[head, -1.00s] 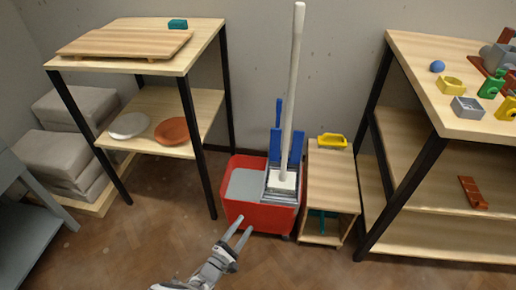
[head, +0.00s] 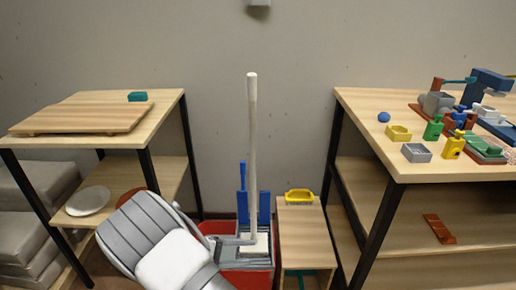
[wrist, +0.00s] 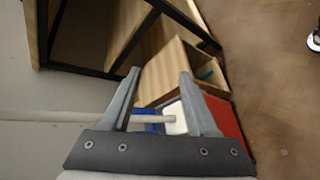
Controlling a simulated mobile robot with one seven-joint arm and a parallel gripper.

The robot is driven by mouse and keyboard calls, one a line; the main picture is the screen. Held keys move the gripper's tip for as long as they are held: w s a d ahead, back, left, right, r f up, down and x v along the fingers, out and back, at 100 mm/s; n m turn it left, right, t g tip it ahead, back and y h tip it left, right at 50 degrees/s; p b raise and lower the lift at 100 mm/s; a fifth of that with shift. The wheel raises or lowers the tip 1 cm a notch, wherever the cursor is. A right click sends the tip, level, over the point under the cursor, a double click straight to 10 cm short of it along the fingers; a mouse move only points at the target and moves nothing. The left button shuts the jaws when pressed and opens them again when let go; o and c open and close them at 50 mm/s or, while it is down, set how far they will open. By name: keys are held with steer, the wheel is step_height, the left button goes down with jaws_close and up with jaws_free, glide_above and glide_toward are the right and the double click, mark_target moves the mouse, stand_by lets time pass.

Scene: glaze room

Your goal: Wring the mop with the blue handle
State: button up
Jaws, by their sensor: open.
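The mop's pale pole (head: 252,140) stands nearly upright in the head view, its white head (head: 257,243) in a grey wringer on the red bucket (head: 247,279). A thin blue handle (head: 242,190) rises just left of the pole, beside wider blue parts (head: 264,208). My grey arm covers the bucket's left side. In the wrist view my gripper (wrist: 158,76) is open, with nothing held. The pole (wrist: 152,119), white mop head (wrist: 175,114) and some blue show between its fingers. I cannot tell how far off they are.
A low wooden stand (head: 304,240) with a yellow tray (head: 299,196) is close right of the bucket. Shelving (head: 95,114) stands left, and a bench (head: 392,170) with small items stands right. A grey fixture (head: 259,3) is on the wall above.

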steer(key=s+d+r+m+g+y, duration=0.2)
steer(key=s+d+r+m+y, duration=0.15)
steer(key=d+r, duration=0.45)
steer(key=s+d+r+m+g+y, duration=0.25)
steer(key=d+r+y, duration=0.2)
steer(key=r, duration=0.85)
steer(key=s+d+r+m+t+y, duration=0.2)
steer(key=s+d+r+t, duration=0.1)
steer(key=s+r, duration=0.3)
steer(key=s+d+r+m+t+y, duration=0.2)
steer(key=s+d+r, duration=0.15)
steer(key=s, duration=0.55)
step_height(320, 180, up, 23)
steer(key=a+p, duration=0.1)
steer(key=p, duration=2.1)
steer(key=shift+w+p, duration=0.15)
steer(key=shift+p, duration=0.25)
